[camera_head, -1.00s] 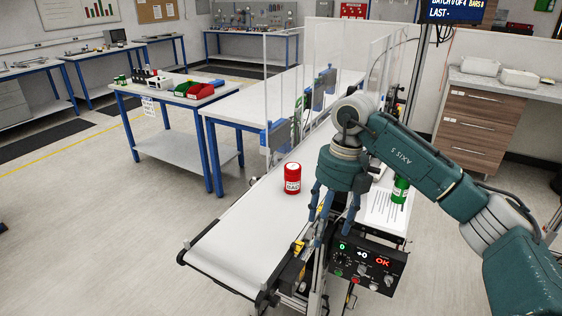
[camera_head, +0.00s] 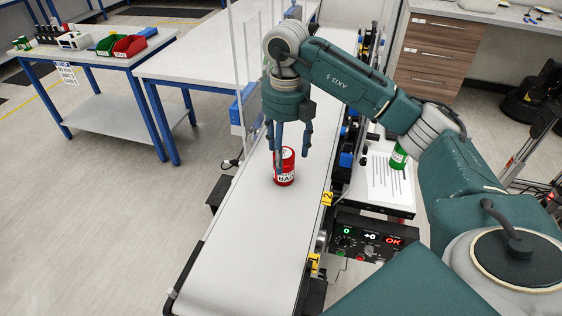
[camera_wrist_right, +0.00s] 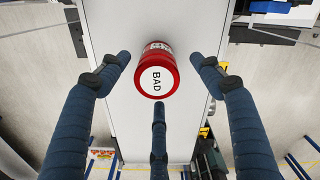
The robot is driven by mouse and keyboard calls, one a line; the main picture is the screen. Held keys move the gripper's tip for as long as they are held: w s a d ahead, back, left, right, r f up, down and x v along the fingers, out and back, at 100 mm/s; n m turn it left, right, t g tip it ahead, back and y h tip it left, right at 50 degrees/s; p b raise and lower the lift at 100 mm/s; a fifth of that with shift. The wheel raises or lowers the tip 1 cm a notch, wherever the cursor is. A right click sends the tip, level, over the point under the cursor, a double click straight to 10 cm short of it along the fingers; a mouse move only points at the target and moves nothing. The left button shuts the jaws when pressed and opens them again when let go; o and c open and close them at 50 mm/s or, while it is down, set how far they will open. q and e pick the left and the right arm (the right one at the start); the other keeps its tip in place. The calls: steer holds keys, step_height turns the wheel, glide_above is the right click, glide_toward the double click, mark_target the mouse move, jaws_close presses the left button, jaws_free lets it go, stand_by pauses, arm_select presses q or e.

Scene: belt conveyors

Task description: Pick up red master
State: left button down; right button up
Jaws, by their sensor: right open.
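The red master is a red can (camera_head: 284,167) with a white label, standing upright on the white conveyor belt (camera_head: 232,245). Part of the can is behind a finger in the head view. My left gripper is not in view.
A green can (camera_head: 398,156) stands by a printed sheet (camera_head: 384,178) right of the belt. A control box (camera_head: 365,240) with lit displays is at the belt's near right side. A clear panel and white table (camera_head: 190,55) stand behind left. The near belt is clear.

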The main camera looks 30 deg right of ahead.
mark_target(284, 170)
steer(key=shift+s+f, duration=0.1)
steer(key=shift+f, duration=0.65)
steer(key=f+p, duration=0.2)
steer(key=f, duration=0.1)
steer(key=f+p, duration=0.1)
steer(key=shift+w+f, duration=0.15)
steer(key=shift+w, duration=0.15)
steer(key=shift+f, duration=0.55)
steer(key=shift+a, duration=0.1)
steer(key=c, duration=1.6)
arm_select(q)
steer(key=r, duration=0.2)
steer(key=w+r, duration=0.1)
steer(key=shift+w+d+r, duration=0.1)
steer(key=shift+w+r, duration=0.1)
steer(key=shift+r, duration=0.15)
arm_select(e)
steer(key=shift+o, duration=0.2)
